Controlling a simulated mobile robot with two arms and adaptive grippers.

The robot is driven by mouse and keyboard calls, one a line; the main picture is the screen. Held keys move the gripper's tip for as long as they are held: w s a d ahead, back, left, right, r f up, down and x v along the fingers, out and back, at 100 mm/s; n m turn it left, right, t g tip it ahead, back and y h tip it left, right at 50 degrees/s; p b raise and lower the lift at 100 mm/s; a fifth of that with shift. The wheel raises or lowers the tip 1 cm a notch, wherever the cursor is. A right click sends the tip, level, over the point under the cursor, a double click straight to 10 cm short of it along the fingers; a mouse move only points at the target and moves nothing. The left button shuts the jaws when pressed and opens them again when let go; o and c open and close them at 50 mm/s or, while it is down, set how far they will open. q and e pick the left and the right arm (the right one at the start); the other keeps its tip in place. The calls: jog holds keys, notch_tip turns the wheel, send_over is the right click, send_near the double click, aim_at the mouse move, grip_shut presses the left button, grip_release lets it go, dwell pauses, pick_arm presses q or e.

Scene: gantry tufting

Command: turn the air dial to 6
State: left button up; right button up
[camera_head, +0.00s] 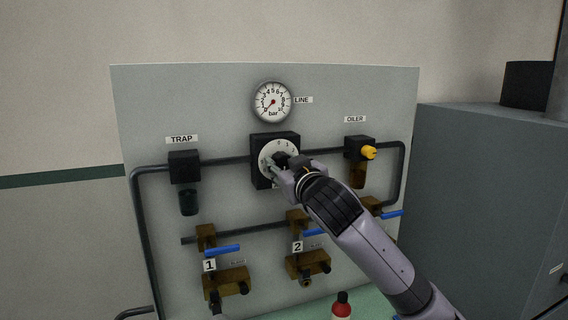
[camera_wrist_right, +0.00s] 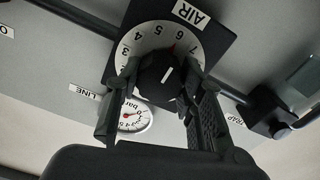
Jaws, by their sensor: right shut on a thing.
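The air dial (camera_head: 267,150) is a white numbered face on a black square block in the middle of the panel. In the right wrist view, its face (camera_wrist_right: 145,40) shows upside down under the AIR label (camera_wrist_right: 190,12). My right gripper (camera_head: 281,166) is shut on the black knob (camera_wrist_right: 158,76) at its centre, one finger on each side. The knob's white line points up and slightly right, towards the part of the scale near 6. A red mark sits on the face near 5 and 6; the exact setting is hard to tell. My left gripper is out of view.
The LINE gauge (camera_head: 273,102) above has its red needle pointing down-left, near the low end. A trap (camera_head: 185,167) is left of the dial, an oiler (camera_head: 359,149) with a yellow knob right. Blue-handled valves (camera_head: 222,249) lie below. A red-capped bottle (camera_head: 342,304) stands low.

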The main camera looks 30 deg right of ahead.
jog(key=o, duration=1.2)
jog(key=shift+c, duration=0.2)
jog(key=v, duration=1.2)
jog(key=shift+f, duration=0.1)
